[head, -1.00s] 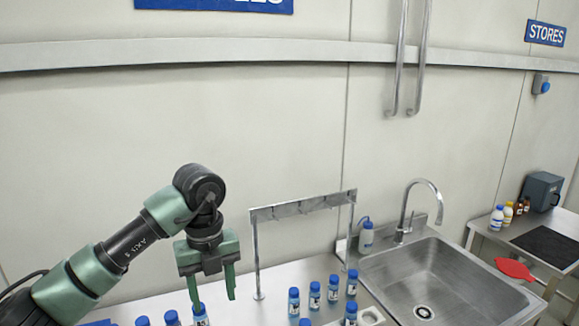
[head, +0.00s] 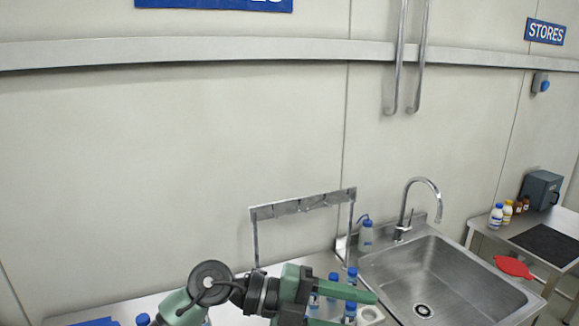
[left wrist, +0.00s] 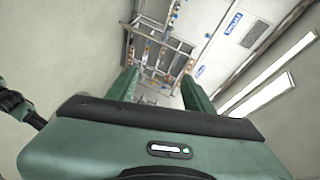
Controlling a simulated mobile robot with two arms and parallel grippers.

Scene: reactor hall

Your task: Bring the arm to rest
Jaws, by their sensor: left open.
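My left arm is folded low at the bottom middle of the head view. Its left gripper (head: 356,310) points right over the bench, in front of the blue-capped bottles (head: 352,281). The gripper is open, with its green fingers apart. In the left wrist view the gripper (left wrist: 160,82) shows both fingers spread with nothing between them. The arm hides part of the bench and some bottles. My right gripper is not in view.
A metal rack (head: 303,205) stands behind the gripper. A sink (head: 440,275) with a tall tap (head: 405,210) lies to the right, with a wash bottle (head: 366,236) beside it.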

